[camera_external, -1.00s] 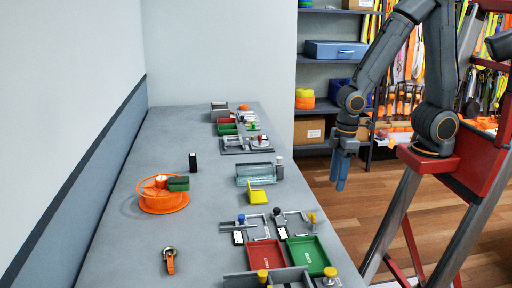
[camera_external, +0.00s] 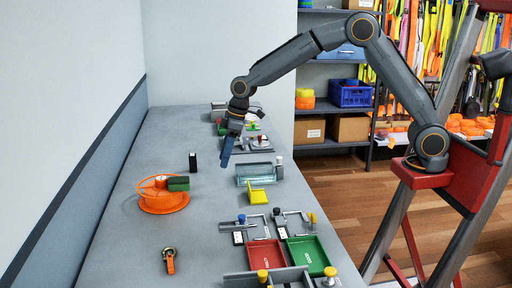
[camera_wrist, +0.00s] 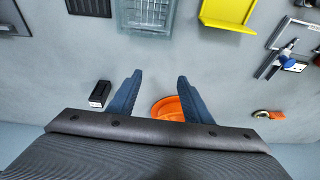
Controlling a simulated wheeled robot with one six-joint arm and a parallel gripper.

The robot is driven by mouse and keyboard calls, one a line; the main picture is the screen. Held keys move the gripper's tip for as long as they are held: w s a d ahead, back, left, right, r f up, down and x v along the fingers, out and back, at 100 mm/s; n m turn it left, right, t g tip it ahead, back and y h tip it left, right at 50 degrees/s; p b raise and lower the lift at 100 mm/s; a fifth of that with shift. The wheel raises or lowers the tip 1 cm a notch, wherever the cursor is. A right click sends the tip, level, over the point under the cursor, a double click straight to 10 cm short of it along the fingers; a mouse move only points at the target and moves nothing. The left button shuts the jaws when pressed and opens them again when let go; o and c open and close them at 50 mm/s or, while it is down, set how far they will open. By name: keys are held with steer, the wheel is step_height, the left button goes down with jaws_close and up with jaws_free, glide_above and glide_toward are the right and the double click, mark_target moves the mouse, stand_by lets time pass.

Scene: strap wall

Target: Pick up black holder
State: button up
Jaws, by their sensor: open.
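The black holder (camera_external: 193,162) is a small dark upright block on the grey table, behind the orange spool in the external view. In the wrist view the black holder (camera_wrist: 100,93) lies just left of the left finger and shows a white face. My gripper (camera_external: 226,153) is above the table, to the right of the holder. In the wrist view my gripper (camera_wrist: 160,79) has its two blue fingers spread apart with nothing between the tips. The holder is outside the fingers.
An orange spool (camera_external: 162,204) with a green block (camera_external: 178,184) stands nearby. A clear tray (camera_external: 255,175) and a yellow piece (camera_external: 262,197) are right of the gripper. Red (camera_external: 266,254) and green (camera_external: 308,255) trays are at the front. Free table surrounds the holder.

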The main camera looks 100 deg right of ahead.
steer(key=t+b, duration=0.1)
steer(key=b, duration=0.1)
glide_toward(195, 161)
step_height(195, 161, down, 3)
steer(key=d, duration=0.1)
steer(key=shift+w+d+p+x, duration=0.15)
steer(key=shift+p+x, duration=0.25)
steer(key=shift+x, duration=0.9)
steer(key=shift+w+d+p+x, duration=0.15)
steer(key=shift+p+x, duration=0.25)
steer(key=shift+x, duration=0.9)
steer(key=shift+w+p+x, duration=0.2)
steer(key=shift+p+x, duration=0.2)
steer(key=shift+x, duration=0.9)
steer(key=shift+r, duration=0.1)
